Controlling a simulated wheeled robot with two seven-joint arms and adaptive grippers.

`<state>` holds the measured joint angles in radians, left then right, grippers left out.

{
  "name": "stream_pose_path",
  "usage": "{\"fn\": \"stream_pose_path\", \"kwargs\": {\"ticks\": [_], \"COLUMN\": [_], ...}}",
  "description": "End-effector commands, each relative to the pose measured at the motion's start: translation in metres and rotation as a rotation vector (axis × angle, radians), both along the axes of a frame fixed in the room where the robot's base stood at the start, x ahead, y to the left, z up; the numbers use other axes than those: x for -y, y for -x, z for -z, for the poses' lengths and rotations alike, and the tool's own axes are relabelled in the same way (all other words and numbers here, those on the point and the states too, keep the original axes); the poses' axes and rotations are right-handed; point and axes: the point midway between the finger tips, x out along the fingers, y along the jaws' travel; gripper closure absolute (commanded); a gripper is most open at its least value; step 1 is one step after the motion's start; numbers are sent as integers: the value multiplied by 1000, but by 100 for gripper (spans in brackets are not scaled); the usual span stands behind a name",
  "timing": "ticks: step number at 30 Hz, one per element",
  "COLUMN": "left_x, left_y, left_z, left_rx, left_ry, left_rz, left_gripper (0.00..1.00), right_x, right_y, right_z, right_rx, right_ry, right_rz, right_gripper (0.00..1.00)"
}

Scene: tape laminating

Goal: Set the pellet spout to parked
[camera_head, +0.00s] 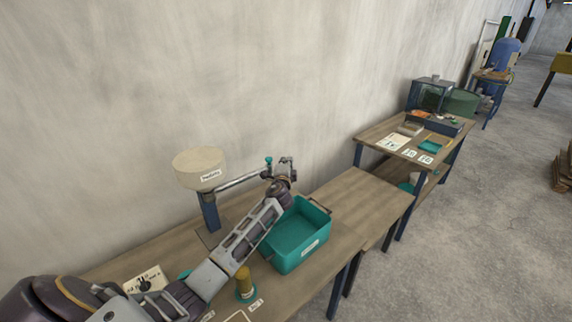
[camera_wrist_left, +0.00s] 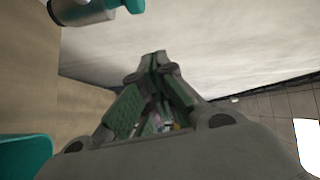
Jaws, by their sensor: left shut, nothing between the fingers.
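The pellet spout (camera_head: 240,180) is a grey metal tube that reaches right from the blue post under a cream hopper (camera_head: 200,168) labelled as pellets. A teal piece (camera_head: 268,161) stands up at its outer end. In the left wrist view the spout's grey end (camera_wrist_left: 85,12) and teal piece (camera_wrist_left: 123,7) show at the top left. My left gripper (camera_head: 287,161) is shut and empty, just right of the spout's end. Its closed fingertips (camera_wrist_left: 155,60) appear apart from the spout in the wrist view. My right gripper is not in view. No parked marking is readable.
A teal bin (camera_head: 296,236) stands on the wooden bench (camera_head: 355,200) below my left forearm. A yellow cylinder (camera_head: 243,280) on a teal base and a card (camera_head: 147,280) are nearer. The wall (camera_head: 330,80) is close behind. The bench right of the bin is clear.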

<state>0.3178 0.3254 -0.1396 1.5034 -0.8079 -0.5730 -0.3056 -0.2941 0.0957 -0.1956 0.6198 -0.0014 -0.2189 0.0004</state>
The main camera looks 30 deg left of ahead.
Motion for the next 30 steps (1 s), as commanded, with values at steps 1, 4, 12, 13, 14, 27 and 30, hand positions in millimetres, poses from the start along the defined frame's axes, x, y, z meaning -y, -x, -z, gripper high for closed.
{"fn": "stream_pose_path", "kwargs": {"ticks": [1, 4, 12, 13, 14, 27, 30], "left_x": [1, 3, 7, 8, 8, 24, 27], "left_y": [2, 6, 17, 19, 21, 58, 67], "left_z": [1, 1, 1, 1, 0, -1, -1], "left_rx": [-1, -1, -1, -1, -1, -1, -1], "left_ry": [0, 0, -1, -1, 0, -1, 0], "left_rz": [1, 1, 0, 0, 0, 2, 1], "left_gripper": [100, 100, 100, 100, 100, 100, 100], "right_x": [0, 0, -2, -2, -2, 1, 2], "right_y": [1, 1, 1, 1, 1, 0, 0], "right_z": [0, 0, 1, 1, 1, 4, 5], "right_rx": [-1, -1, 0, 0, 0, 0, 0], "right_ry": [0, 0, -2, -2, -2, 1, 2], "right_rz": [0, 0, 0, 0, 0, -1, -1], "right_gripper": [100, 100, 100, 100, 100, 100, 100]}}
